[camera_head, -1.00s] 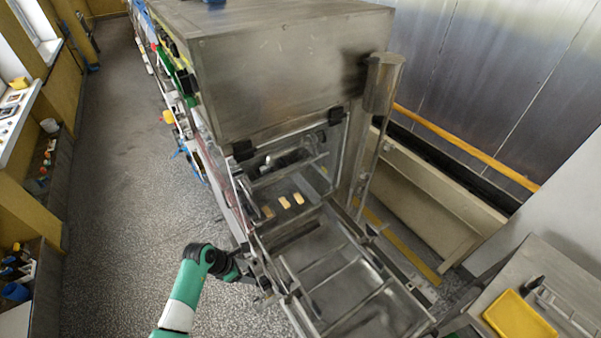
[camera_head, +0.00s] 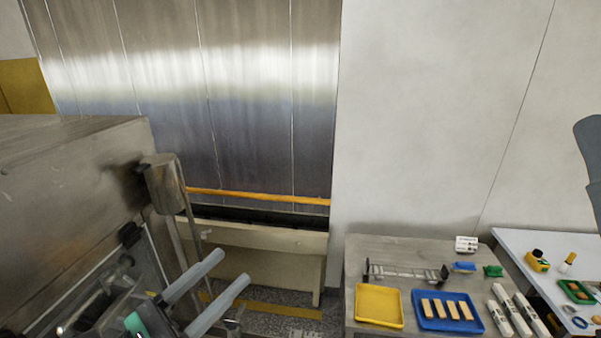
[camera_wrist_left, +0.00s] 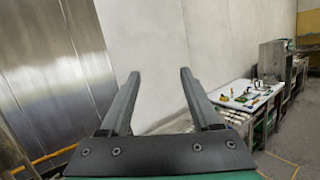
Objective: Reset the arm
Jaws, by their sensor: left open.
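My left gripper (camera_head: 208,290) is at the lower left of the head view, in front of the steel machine. Its two grey fingers are parallel, spread apart and empty. In the left wrist view the gripper (camera_wrist_left: 158,78) points toward the pale wall, with nothing between its fingers. A grey piece of what looks like my right arm shows at the right edge of the head view; its gripper is not visible.
The steel machine (camera_head: 70,190) fills the left. At lower right, a table (camera_head: 400,250) holds a yellow tray (camera_head: 379,306) and a blue tray (camera_head: 424,325) with several light bars. A white table (camera_head: 520,250) stands beside it. An orange rail (camera_head: 260,197) crosses the steel wall.

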